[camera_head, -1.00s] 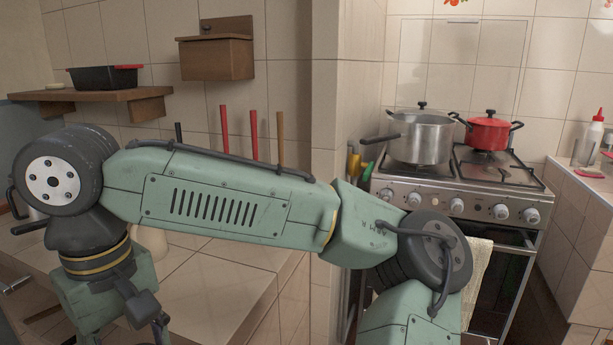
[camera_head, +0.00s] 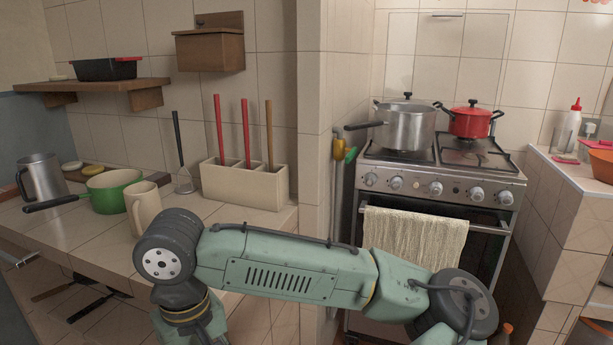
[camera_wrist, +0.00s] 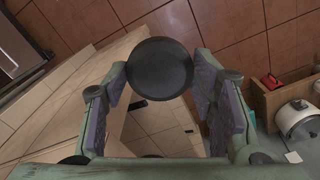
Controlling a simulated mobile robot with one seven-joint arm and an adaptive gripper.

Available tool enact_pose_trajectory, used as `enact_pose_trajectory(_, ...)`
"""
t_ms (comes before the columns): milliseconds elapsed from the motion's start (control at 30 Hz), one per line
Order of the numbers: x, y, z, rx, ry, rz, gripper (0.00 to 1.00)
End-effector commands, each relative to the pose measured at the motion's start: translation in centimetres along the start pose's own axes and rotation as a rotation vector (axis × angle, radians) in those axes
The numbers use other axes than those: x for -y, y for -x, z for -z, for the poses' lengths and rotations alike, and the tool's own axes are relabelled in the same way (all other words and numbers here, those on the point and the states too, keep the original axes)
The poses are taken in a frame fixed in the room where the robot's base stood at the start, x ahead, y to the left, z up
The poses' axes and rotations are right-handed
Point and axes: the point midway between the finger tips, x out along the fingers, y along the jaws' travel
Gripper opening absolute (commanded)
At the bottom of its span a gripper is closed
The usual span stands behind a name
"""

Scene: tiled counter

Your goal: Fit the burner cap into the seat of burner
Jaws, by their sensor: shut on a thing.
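In the wrist view my gripper (camera_wrist: 160,78) is shut on a dark, round, flat disc, the burner cap (camera_wrist: 160,66), held between its two purple-padded fingers. In the head view my gripper and the cap are out of the picture, below the arm at the lower left. The stove (camera_head: 438,185) stands at the right of the head view. The burner seats are too small or covered to make out.
A towel (camera_head: 413,238) hangs on the oven. The wrist view shows a rice cooker (camera_wrist: 297,118).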

Motion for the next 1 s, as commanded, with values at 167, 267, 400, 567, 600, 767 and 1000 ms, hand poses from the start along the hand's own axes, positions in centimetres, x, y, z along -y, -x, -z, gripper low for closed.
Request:
enact_pose_trajectory(167,-4.8,-8.4,0.1,0.007,-0.166,0.012,0.23)
enact_pose_trajectory(267,-7.5,-13.1,0.2,0.008,-0.257,0.012,0.23)
enact_pose_trajectory(400,-11.4,-19.8,0.5,0.008,-0.39,0.013,0.23)
enact_pose_trajectory(567,-15.8,-27.3,0.8,0.007,-0.535,0.009,0.23)
enact_pose_trajectory(600,-16.7,-28.9,0.8,0.008,-0.568,0.008,0.23)
enact_pose_trajectory(767,-19.8,-34.1,1.0,0.006,-0.666,0.004,0.23)
enact_pose_trajectory(1000,-22.5,-38.6,1.6,-0.004,-0.754,0.005,0.23)
